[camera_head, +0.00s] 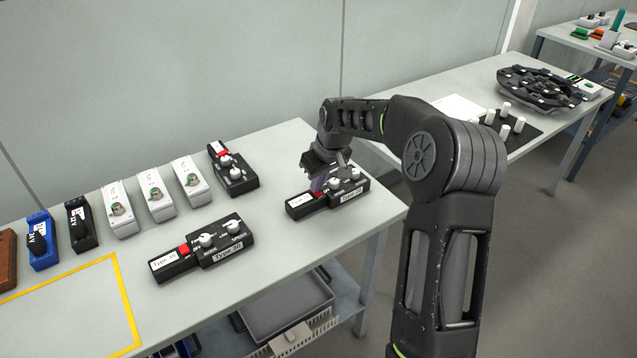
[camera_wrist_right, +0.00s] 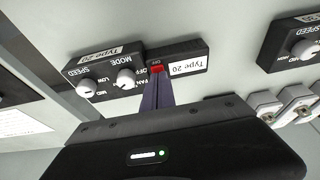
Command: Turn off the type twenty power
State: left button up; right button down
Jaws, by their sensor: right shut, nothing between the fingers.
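The Type 20 power box (camera_head: 328,193) is a black controller with white knobs, lying near the right end of the table in the head view. In the right wrist view the Type 20 box (camera_wrist_right: 107,78) shows its MODE and SPEED knobs and a red switch (camera_wrist_right: 157,70) beside the white "Type 20" label. My right gripper (camera_head: 318,183) is shut and empty, its fingers over the box at the red switch. In the wrist view its fingertips (camera_wrist_right: 158,76) overlap the lower edge of the switch; I cannot tell whether they touch. My left gripper is not in view.
A Type 30 box (camera_head: 225,243) lies to the left, and another black box (camera_head: 235,170) behind. Several white devices (camera_head: 155,195) and a blue one (camera_head: 40,240) line the table's back. A yellow outline (camera_head: 128,310) marks the front left. The table between the Type boxes is clear.

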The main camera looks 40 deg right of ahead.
aim_at(319, 194)
jog(key=shift+r, duration=0.15)
jog(key=p+v, duration=0.1)
jog(key=v, duration=0.1)
jog(key=w+p+v, duration=0.1)
jog(key=p+v, duration=0.1)
jog(key=shift+s+r, duration=0.15)
jog(key=shift+r, duration=0.25)
jog(key=shift+s+d+r+b, duration=0.1)
jog(key=shift+s+r+b, duration=0.2)
jog(key=shift+s+b, duration=0.2)
jog(key=s+v, duration=0.1)
jog(key=v, duration=0.7)
jog(key=shift+s+f+b, duration=0.25)
jog(key=shift+s+b, duration=0.15)
